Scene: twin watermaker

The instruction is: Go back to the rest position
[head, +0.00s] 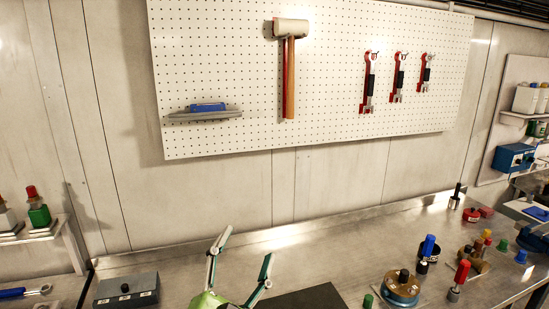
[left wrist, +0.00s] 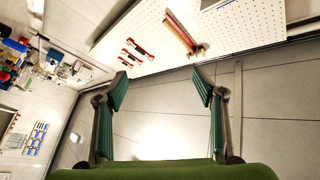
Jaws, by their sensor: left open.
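My left gripper (head: 243,263) shows at the bottom of the head view, above the workbench. Its two green-padded fingers are spread apart with nothing between them. The left wrist view also shows the open gripper (left wrist: 163,92), with the pegboard and wall beyond its fingers. My right gripper is in neither view.
A metal workbench (head: 330,255) runs along the wall. On it are a grey box (head: 127,290), a brass-coloured round part (head: 401,288) and several coloured-cap parts at right. A white pegboard (head: 225,60) holds a mallet (head: 290,70) and wrenches (head: 369,85). The bench's back middle is clear.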

